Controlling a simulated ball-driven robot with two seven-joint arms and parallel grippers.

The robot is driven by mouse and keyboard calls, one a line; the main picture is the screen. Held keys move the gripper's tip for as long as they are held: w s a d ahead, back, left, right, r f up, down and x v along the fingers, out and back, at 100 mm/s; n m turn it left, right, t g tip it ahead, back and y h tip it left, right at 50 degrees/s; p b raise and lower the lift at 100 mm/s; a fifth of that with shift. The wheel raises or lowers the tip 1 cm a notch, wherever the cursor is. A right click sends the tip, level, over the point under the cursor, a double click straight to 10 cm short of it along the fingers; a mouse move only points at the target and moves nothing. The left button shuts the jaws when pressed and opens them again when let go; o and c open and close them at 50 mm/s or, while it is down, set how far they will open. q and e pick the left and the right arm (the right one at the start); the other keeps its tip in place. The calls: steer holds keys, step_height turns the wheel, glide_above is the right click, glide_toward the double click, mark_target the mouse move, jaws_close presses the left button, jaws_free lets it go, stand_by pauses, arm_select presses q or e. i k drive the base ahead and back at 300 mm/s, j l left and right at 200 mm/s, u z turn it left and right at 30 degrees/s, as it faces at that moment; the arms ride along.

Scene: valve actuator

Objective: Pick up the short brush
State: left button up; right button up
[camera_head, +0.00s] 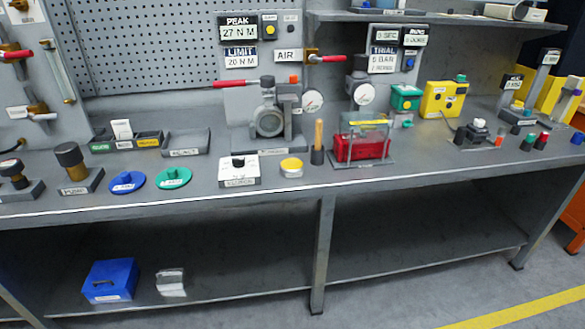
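A short upright item with a light wooden handle (319,134) stands on the workbench, right of the middle. Its lower part is a dark cylinder (317,156); I cannot tell whether this is the brush head or a holder. It looks like the short brush. It stands between a small round tin with a yellow lid (291,166) and a red box in a clear-sided frame (362,147). Neither of my grippers is in view.
The grey workbench (210,195) has a clear front strip. A labelled white block (239,172) stands left of the tin. Behind is a valve with a gauge (268,121) and a red lever (238,84). Blue (127,182) and green (173,177) discs lie left.

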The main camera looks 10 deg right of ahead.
mark_target(319, 122)
steer(key=i+j, duration=0.15)
steer(key=i, duration=0.4)
steer(key=i+j+z, duration=0.1)
steer(key=i, duration=0.45)
steer(key=j, duration=0.1)
